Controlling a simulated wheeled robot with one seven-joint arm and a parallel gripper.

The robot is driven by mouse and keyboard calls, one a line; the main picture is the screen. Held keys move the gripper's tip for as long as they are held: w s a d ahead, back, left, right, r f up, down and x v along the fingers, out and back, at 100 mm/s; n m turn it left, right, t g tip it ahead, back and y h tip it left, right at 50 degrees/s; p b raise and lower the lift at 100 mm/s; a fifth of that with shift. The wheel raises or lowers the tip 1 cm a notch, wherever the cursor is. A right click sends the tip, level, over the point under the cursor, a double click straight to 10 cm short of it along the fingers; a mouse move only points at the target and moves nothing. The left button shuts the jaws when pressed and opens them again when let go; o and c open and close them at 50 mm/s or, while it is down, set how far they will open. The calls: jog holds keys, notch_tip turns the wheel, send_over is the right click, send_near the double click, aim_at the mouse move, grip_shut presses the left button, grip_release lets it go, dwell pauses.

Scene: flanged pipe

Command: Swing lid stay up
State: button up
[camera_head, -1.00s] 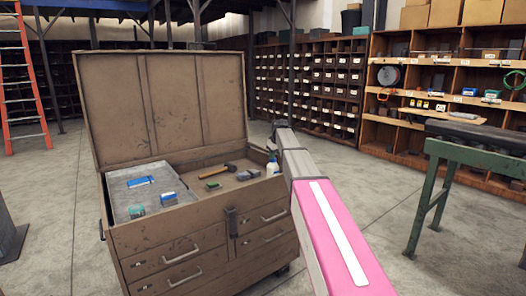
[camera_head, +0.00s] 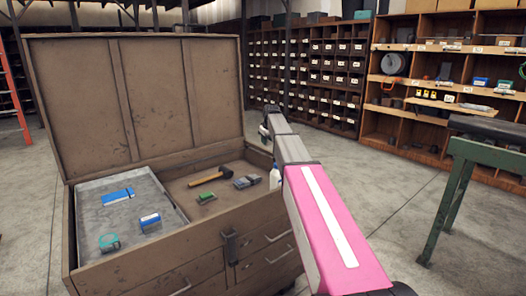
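A brown tool chest (camera_head: 232,212) stands in front of me with its lid (camera_head: 140,100) raised upright. I cannot make out a lid stay. The right end of the lid, where it meets the box, is partly close behind my arm. My arm reaches forward on the right side of the chest. My gripper (camera_head: 265,128) is at its far end, small and dark, seemingly near or beyond the chest's back right corner. Its fingers are too small to tell open from shut.
A grey tray (camera_head: 161,187) with small boxes sits in the chest's left side. A hammer (camera_head: 214,176), small blocks and a white bottle (camera_head: 274,177) are on the right. A green stand (camera_head: 453,200) is at right; shelves (camera_head: 310,75) line the back. Floor between is clear.

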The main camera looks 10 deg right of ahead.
jog(key=x, duration=1.1)
jog(key=shift+w+r, duration=0.1)
grip_shut()
